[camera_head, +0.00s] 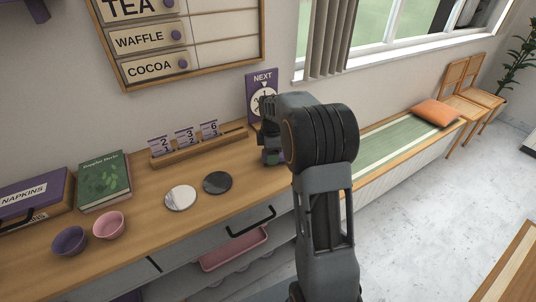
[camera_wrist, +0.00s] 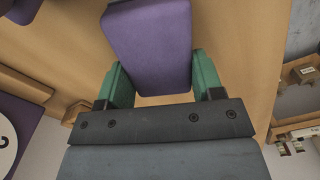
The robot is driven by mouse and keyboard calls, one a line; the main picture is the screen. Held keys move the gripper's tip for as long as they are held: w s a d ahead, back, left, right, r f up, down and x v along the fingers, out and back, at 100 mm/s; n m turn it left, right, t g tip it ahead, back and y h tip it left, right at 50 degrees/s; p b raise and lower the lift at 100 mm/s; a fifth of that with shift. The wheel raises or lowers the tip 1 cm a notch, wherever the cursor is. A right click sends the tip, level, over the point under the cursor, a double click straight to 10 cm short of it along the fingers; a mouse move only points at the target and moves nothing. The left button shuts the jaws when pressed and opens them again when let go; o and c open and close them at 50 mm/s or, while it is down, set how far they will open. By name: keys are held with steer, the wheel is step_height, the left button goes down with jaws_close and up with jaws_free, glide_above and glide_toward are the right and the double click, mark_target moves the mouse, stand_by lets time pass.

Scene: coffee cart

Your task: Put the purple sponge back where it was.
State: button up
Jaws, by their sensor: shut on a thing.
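The purple sponge (camera_wrist: 147,45) shows in the wrist view as a purple block between the green fingers of my gripper (camera_wrist: 160,88). My gripper is shut on it, with one finger against each side. Wooden counter surface (camera_wrist: 235,60) shows around and beyond the sponge; I cannot tell whether the sponge touches it. In the head view my gripper (camera_head: 271,155) points down over the right part of the counter, close to the purple NEXT sign.
The purple NEXT sign (camera_head: 262,90) stands behind my gripper. Left of it are a wooden rack (camera_head: 195,153) with number cards, a dark disc (camera_head: 217,183), a white disc (camera_head: 181,198), a green book (camera_head: 104,180), a pink bowl (camera_head: 108,226) and a purple bowl (camera_head: 69,241). A bench (camera_head: 385,144) lies right.

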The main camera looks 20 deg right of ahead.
steer(key=shift+f, duration=0.25)
steer(key=o, duration=0.8)
steer(key=shift+o, duration=0.2)
steer(key=shift+r, duration=0.15)
step_height(320, 180, up, 11)
steer(key=s+a+f+m+t, duration=0.1)
steer(key=s+a+m, duration=0.2)
steer(key=s+m, duration=0.2)
steer(key=s+a+f+m+t, duration=0.1)
steer(key=s+a+m, duration=0.3)
steer(key=s, duration=0.6)
steer(key=s+a+f+m+t, duration=0.1)
steer(key=s+a+f+m, duration=0.1)
steer(key=s+m, duration=0.3)
steer(key=shift+s+a+m+p, duration=0.45)
steer(key=shift+s+a, duration=0.4)
steer(key=shift+s, duration=0.3)
steer(key=shift+r, duration=0.1)
